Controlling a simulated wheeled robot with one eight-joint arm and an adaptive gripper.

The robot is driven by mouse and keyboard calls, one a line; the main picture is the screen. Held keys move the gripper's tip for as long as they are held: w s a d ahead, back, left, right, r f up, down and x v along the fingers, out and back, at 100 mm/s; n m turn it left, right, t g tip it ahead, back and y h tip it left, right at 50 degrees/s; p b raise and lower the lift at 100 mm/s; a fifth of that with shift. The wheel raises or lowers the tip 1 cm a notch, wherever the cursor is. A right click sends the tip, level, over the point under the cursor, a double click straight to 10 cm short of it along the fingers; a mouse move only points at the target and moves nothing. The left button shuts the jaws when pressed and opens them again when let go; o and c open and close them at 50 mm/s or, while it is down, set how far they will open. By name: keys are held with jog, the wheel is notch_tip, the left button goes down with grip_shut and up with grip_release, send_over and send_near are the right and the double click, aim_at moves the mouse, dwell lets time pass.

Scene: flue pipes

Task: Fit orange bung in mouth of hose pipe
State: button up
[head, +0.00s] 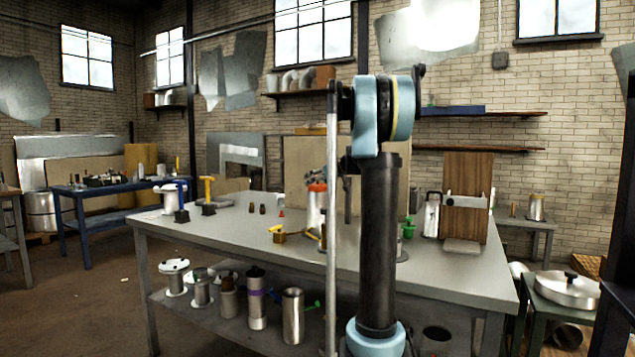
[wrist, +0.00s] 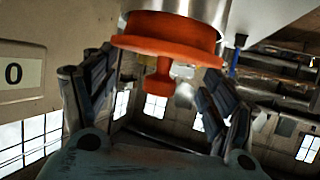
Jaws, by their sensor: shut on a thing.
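The orange bung (wrist: 168,40) has a wide round flange and a narrower knob. In the wrist view its flange is against or very close to the end of a pale metal pipe (wrist: 180,8). How far it sits inside is hidden. In the head view the orange bung (head: 317,187) shows at the top of an upright silvery pipe (head: 315,212) on the bench, partly behind my arm. My gripper (wrist: 165,68) has a finger on each side of the bung and is shut on it; the exact contact is unclear. The gripper is small and partly hidden in the head view.
The grey workbench (head: 215,240) holds a green bung (head: 408,229), a yellow piece (head: 277,232) and a wooden board fixture (head: 467,180). Several pipes (head: 292,315) stand on the lower shelf. The bench's front left is clear.

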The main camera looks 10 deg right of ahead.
jog(key=shift+f, duration=0.9)
jog(key=o, duration=1.2)
jog(key=v, duration=1.2)
